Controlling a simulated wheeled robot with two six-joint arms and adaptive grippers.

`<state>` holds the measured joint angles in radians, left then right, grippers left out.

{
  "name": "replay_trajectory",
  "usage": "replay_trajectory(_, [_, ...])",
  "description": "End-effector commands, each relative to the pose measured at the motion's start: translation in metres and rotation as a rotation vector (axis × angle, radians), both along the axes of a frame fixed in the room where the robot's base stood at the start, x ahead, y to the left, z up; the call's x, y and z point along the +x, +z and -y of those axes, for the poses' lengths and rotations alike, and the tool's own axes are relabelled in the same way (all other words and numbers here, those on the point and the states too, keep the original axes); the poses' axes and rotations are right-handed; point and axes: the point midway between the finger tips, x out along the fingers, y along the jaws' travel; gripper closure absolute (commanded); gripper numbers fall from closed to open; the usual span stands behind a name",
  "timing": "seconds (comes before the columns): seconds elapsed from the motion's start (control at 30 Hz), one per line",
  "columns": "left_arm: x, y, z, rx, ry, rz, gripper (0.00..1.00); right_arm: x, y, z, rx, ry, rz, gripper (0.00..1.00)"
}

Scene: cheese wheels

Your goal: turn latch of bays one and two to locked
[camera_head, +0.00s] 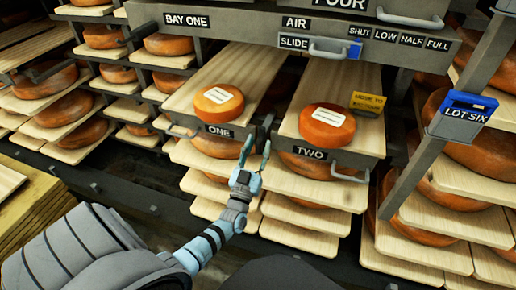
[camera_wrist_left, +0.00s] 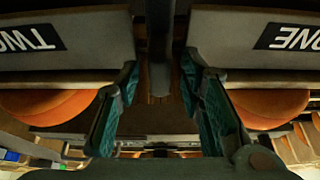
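Drawer one (camera_head: 218,131) and drawer two (camera_head: 310,153) are labelled shelf fronts side by side, each bearing an orange cheese wheel. Small dark latch-like parts (camera_head: 268,123) sit at the gap between the two fronts; their setting is too small to tell. My left gripper (camera_head: 256,157) is just below that gap, its fingers apart. In the left wrist view the open left gripper (camera_wrist_left: 160,105) shows with a dark upright bar (camera_wrist_left: 160,45) ahead, between the inverted labels TWO and ONE. I cannot tell whether the fingers touch it. My right gripper is not in view.
A grey beam with a SLIDE handle (camera_head: 328,50) runs above the drawers. Drawer handles (camera_head: 350,176) stick out at the front. A blue-topped LOT SIX box (camera_head: 462,114) hangs on the right post. Cheese racks flank both sides.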

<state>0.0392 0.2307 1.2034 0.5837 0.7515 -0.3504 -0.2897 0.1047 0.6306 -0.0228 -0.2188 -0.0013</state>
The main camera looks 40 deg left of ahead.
Motion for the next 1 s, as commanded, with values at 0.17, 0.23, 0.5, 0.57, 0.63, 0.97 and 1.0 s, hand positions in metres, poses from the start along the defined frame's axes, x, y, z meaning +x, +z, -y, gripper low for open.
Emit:
replay_trajectory(0.17, [-0.0004,-0.0001,0.0002,0.0,0.0,0.0,0.73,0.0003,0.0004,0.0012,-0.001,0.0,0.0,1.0])
replay_trajectory(0.23, [-0.0004,-0.0001,0.0003,0.0,0.0,0.0,0.84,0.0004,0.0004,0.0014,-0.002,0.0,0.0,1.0])
replay_trajectory(0.5, [-0.0003,-0.0005,0.0008,0.001,-0.001,-0.002,1.0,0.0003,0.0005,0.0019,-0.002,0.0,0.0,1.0])
replay_trajectory(0.57, [-0.0002,-0.0005,0.001,0.004,-0.001,-0.003,1.0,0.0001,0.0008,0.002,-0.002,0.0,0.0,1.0])
replay_trajectory(0.63, [-0.0003,-0.0004,0.0013,0.013,-0.002,-0.005,1.0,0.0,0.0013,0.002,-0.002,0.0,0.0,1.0])
replay_trajectory(0.97, [-0.0003,-0.0008,0.0016,0.045,-0.003,-0.018,1.0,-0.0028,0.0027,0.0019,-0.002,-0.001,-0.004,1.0])
replay_trajectory(1.0, [-0.0002,-0.0008,0.0017,0.05,-0.003,-0.02,1.0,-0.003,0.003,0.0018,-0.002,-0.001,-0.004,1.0])
